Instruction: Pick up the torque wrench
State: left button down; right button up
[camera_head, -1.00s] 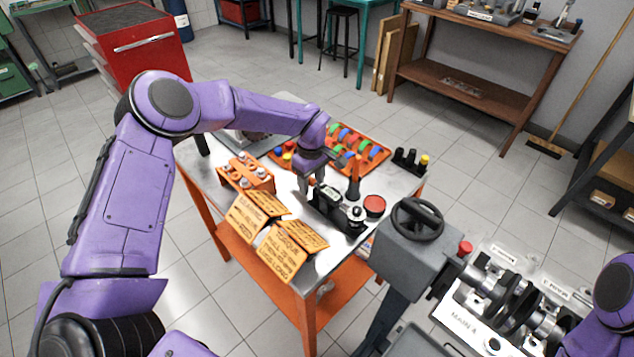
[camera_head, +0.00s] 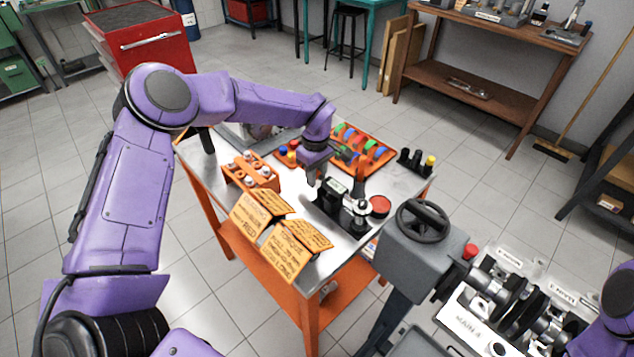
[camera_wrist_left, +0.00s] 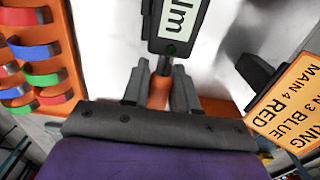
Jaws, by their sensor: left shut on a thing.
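The torque wrench (camera_head: 335,187) has a dark body with a pale display and an orange handle. It is over the steel-topped table, in front of my left gripper (camera_head: 314,176). In the left wrist view the display end of the torque wrench (camera_wrist_left: 180,25) points away from me, marked "Nm". There the fingers of my left gripper (camera_wrist_left: 160,88) are shut on the orange handle, one on each side. Whether the wrench is clear of the tabletop is hard to tell. My right gripper is out of view; only part of that arm shows at the right edge.
The table also holds folded orange signs (camera_head: 262,210), an orange rack (camera_head: 250,172), an orange tray of coloured rings (camera_head: 370,148), a red round lid (camera_head: 380,206) and black cylinders (camera_head: 410,158). A grey stand with a handwheel (camera_head: 423,222) is close on the right.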

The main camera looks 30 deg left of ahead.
pick_arm(q)
jog(key=s+d+r+b, duration=0.3)
jog(key=s+d+r, duration=0.3)
jog(key=s+r, duration=0.4)
jog(key=shift+s+d+r+b, duration=0.25)
jog(key=shift+s+b, duration=0.15)
jog(key=shift+s, duration=0.85)
